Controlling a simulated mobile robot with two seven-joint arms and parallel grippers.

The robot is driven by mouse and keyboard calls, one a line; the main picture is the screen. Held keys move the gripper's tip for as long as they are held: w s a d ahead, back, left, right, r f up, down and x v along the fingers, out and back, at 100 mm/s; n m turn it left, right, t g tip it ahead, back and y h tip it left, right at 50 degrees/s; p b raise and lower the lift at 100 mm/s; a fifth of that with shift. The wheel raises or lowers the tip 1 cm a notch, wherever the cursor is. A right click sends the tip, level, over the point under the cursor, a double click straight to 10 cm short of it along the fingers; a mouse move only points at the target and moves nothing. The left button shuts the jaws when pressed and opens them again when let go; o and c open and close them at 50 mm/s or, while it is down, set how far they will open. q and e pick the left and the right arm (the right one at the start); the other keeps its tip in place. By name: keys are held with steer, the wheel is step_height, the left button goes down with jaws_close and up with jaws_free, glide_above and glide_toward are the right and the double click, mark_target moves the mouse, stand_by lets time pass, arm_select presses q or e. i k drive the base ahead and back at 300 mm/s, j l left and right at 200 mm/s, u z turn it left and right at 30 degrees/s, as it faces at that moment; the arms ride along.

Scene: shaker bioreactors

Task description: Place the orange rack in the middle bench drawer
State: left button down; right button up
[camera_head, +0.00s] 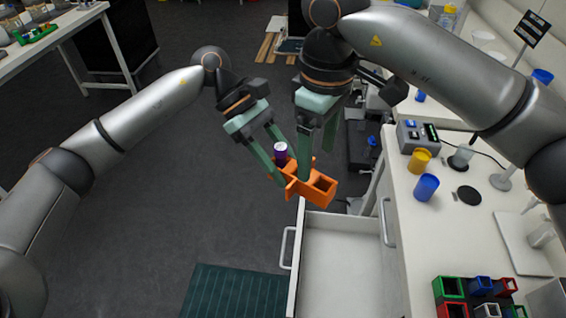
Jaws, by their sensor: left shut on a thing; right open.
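The orange rack (317,189) is held in the air near the far front corner of an open white drawer (342,270). A purple tube with a white top (281,153) stands at the rack's far left end. My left gripper (287,172) is shut on the rack from the left. My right gripper (317,165) is open, with one finger close to the rack's middle; I cannot tell whether it touches. The drawer is pulled out from the bench on the right and its visible inside is empty. Which drawer of the bench it is cannot be told from this view.
The white bench top (430,225) on the right holds a blue cup (426,187), a yellow cup (419,161), a grey device (417,136) and several coloured racks (452,288). A dark green mat (235,292) lies on the floor left of the drawer. The floor at left is clear.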

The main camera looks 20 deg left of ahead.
mark_target(364, 279)
steer(key=k+j, duration=1.2)
steer(key=j, duration=0.2)
